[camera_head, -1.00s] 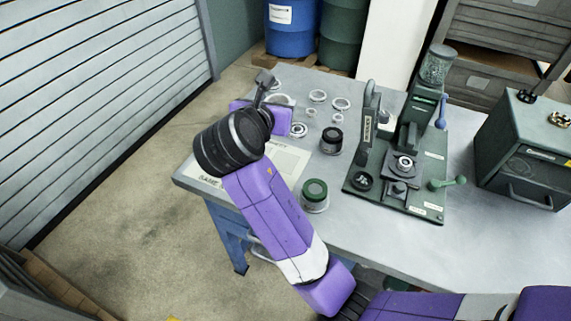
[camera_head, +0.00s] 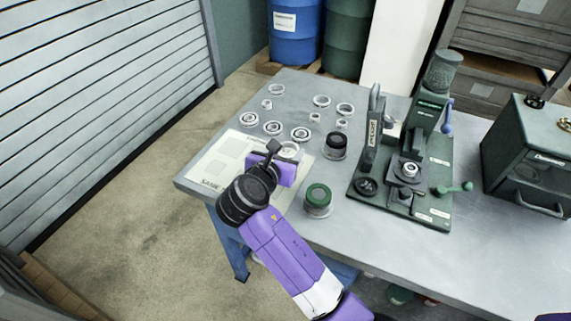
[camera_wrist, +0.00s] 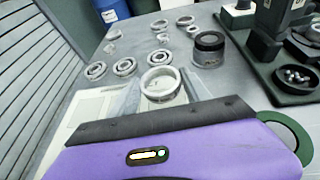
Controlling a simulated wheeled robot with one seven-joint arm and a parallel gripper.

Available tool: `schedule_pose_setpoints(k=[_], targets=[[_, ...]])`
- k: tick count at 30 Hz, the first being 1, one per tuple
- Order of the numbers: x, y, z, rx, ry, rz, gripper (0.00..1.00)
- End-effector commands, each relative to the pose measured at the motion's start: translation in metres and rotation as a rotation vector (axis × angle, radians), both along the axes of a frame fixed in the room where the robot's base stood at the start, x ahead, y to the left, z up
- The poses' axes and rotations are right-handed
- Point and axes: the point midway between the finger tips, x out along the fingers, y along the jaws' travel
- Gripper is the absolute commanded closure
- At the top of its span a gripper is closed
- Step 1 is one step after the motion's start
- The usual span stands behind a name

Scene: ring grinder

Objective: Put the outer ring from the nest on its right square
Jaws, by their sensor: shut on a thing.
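My gripper (camera_head: 287,157) is shut on a plain metal outer ring (camera_wrist: 160,84), held between its fingertips; the ring also shows in the head view (camera_head: 289,149). The gripper is over the right part of the pale mat (camera_head: 205,174), and the ring's height above it is hard to tell. The mat has faint printed squares (camera_head: 222,165) on its left part; my gripper and wrist hide much of its right part. The grinder (camera_head: 408,170) stands to the right with a small round part at its middle.
Several loose rings (camera_head: 322,101) and bearings (camera_head: 247,119) lie behind the mat. A black-topped jar (camera_head: 335,146) and a green-lidded jar (camera_head: 317,198) stand right of the mat. A dark green cabinet (camera_head: 530,160) is at the far right. Bare table lies in front of the grinder.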

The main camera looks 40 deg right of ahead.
Motion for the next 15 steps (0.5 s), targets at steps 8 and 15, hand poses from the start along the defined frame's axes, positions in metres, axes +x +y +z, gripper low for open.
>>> schedule_pose_setpoints(k=[8, 15], targets=[[0.0, 0.0, -0.031, -0.001, 0.004, 0.002, 0.9], [0.0, 0.0, -0.043, 0.0, 0.0, 0.001, 0.9]])
